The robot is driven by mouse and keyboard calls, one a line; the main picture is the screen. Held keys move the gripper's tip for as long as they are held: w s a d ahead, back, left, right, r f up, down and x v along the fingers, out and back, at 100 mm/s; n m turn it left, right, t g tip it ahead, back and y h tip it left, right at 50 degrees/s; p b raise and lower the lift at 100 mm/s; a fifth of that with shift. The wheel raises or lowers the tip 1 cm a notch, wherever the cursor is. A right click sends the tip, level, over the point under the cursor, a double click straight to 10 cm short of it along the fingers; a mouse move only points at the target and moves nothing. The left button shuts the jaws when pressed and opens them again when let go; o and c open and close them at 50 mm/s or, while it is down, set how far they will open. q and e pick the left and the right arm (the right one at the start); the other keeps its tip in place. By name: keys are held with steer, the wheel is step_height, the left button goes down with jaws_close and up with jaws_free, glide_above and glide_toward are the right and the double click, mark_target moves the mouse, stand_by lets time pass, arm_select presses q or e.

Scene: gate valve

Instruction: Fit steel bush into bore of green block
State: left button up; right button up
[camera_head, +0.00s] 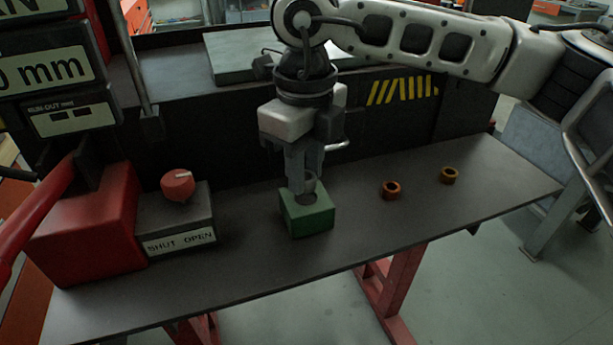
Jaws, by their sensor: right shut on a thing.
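The green block (308,221) sits on the dark bench top (253,262) near its middle, with its bore facing up. My right gripper (304,182) points straight down over the block. Its fingers are shut on the steel bush (309,184), a small grey ring right above or at the mouth of the bore. I cannot tell whether the bush is inside the bore or just above it. The fingers hide part of the bush and the back of the block. My left gripper is not in view.
Two bronze rings (391,189) (450,175) stand on the bench to the right. On the left are a grey box with a red knob (178,185), marked SHUT OPEN, and a large red block (90,230). A dark panel with yellow stripes (402,91) stands behind. The bench front is clear.

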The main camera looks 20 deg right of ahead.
step_height(320, 180, down, 2)
steer(key=shift+d+f, duration=0.1)
steer(key=shift+f, duration=0.1)
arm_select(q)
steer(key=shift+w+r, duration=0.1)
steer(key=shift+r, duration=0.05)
arm_select(e)
steer(key=shift+s, duration=0.1)
steer(key=shift+f, duration=0.1)
